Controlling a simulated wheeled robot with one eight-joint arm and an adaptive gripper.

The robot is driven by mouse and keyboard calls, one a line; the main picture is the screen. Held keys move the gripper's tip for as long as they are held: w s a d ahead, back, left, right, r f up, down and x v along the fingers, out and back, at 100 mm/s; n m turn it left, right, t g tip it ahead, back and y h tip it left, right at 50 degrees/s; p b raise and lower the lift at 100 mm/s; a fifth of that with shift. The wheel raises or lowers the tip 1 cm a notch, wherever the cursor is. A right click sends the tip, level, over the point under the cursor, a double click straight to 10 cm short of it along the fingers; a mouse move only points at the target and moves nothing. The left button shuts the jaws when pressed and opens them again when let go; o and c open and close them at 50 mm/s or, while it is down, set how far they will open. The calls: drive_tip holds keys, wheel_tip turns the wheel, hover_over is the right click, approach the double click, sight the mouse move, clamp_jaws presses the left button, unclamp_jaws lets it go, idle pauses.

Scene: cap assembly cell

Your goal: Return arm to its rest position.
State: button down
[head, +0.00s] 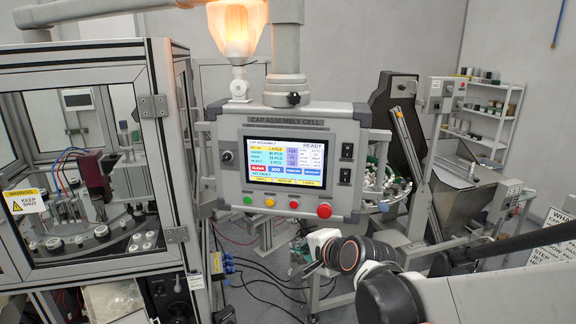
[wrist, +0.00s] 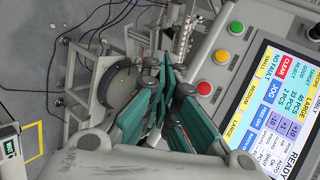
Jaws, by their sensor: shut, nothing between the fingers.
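My arm enters the head view from the lower right and bends back toward the control panel.
The control panel (head: 230,155) hangs from a grey column, its screen (head: 285,163) reading READY. A glazed machine cabinet (head: 160,105) stands at left. A hopper (head: 462,180) and shelving (head: 490,115) stand at right. Cables (head: 262,272) run over the floor beneath the panel.

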drive_tip(key=s+d+f+n+g+h+b, duration=0.1)
drive_tip(key=s+d+f+n+b, duration=0.5)
drive_tip(key=s+f+b, duration=0.6)
drive_tip(key=s+d+f+n+g+h+b, duration=0.2)
drive_tip(key=s+d+f+n+h+b, duration=0.2)
drive_tip(key=s+d+f+b, duration=0.6)
wheel_tip(320, 180, down, 4)
drive_tip(key=s+n+b, duration=0.2)
drive_tip(key=shift+d+g+b, duration=0.15)
drive_tip(key=shift+g+b, duration=0.15)
